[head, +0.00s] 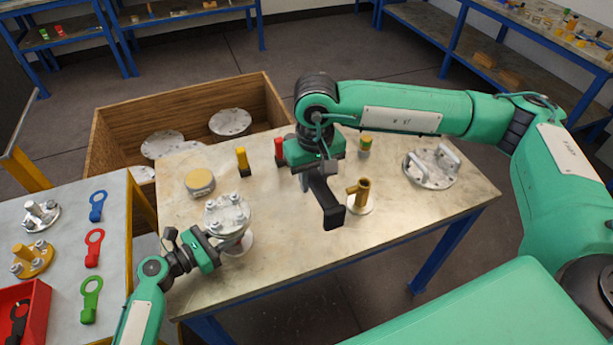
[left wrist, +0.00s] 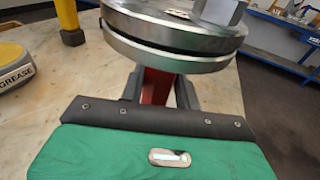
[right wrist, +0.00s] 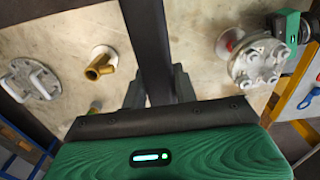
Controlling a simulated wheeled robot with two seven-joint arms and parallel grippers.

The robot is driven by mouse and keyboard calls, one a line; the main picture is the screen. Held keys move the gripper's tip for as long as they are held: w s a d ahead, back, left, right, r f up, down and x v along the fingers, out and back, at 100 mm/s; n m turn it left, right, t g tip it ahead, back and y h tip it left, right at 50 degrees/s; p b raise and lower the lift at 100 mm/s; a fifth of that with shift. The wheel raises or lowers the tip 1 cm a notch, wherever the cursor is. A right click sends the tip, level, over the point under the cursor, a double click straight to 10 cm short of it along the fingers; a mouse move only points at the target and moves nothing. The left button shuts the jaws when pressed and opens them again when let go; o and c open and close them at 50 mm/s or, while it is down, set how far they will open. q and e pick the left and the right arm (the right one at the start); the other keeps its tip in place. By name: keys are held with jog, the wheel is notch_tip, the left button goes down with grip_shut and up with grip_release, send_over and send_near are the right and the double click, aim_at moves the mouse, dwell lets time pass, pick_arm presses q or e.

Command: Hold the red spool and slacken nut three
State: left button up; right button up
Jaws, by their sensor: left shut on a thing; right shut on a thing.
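The flanged vessel (head: 228,214) stands near the table's front left, its pale top flange carrying several nuts. Its red spool (left wrist: 157,86) shows under the flange in the left wrist view. My left gripper (left wrist: 160,98) is shut on this spool; in the head view the left gripper (head: 222,246) reaches in low from the left. My right gripper (head: 308,182) is shut on a long dark tool (head: 326,200), held above mid-table, right of the vessel and apart from it. The tool (right wrist: 148,45) also shows in the right wrist view. I cannot read which nut is number three.
A brass pipe fitting (head: 361,192) stands right of the tool. A handled flange plate (head: 431,168) lies at the right. A grease tin (head: 200,181) and a yellow-topped post (head: 242,160) stand behind the vessel. Blue, red and green (head: 91,298) ring spanners lie on the left table.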

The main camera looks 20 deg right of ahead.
jog(key=s+a+r+n, duration=0.15)
jog(key=s+a, duration=0.25)
jog(key=a, duration=0.5)
jog(key=s+a+n, duration=0.3)
jog(key=s+a, duration=0.1)
jog(key=a, duration=0.4)
jog(key=shift+m, duration=0.25)
jog(key=shift+s+a+f, duration=0.1)
jog(key=shift+s+f, duration=0.05)
jog(key=shift+f, duration=1.05)
jog(key=shift+s+f, duration=0.1)
jog(key=shift+f, duration=1.05)
jog(key=shift+f, duration=0.2)
jog(key=shift+f, duration=1.05)
